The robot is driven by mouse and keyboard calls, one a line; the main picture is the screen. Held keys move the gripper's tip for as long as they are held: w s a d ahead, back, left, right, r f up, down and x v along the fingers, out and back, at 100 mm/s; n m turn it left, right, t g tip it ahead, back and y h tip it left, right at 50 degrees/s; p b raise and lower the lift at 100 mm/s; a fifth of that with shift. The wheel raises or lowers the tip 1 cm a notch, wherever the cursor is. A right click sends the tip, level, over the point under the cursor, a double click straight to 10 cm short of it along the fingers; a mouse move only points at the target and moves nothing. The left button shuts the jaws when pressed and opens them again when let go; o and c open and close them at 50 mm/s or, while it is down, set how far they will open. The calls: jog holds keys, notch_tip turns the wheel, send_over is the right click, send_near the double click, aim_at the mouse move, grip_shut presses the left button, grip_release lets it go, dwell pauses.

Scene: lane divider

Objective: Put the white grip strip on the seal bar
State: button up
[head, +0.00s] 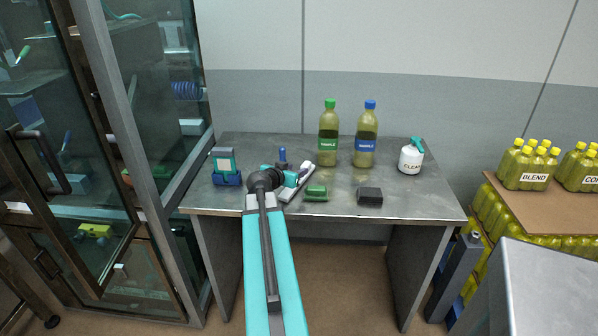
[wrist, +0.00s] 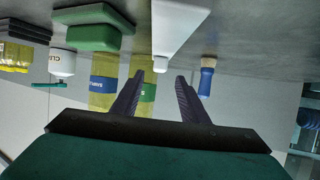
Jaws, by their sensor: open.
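A long pale white piece (head: 297,189), likely the white grip strip, lies slantwise on the metal table beside my gripper. It also shows in the wrist view as a white tapering shape (wrist: 178,35), just beyond the fingertips. My gripper (wrist: 160,84) is open, with nothing between its two dark ribbed fingers. In the head view my gripper (head: 303,172) is low over the table, and my arm covers part of the table's front. I cannot tell which thing is the seal bar.
A green block (head: 316,192) and dark box (head: 369,196) stand right of the white piece. Behind are two sample bottles (head: 328,135) (head: 365,137) and a cleaner bottle (head: 411,157). A blue-handled brush (wrist: 207,76) is close by. A teal-and-blue device (head: 226,165) stands left, near a glass cabinet.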

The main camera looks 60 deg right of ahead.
jog(key=shift+b+v, duration=0.5)
jog(key=shift+v, duration=2.2)
jog(key=shift+r, duration=0.15)
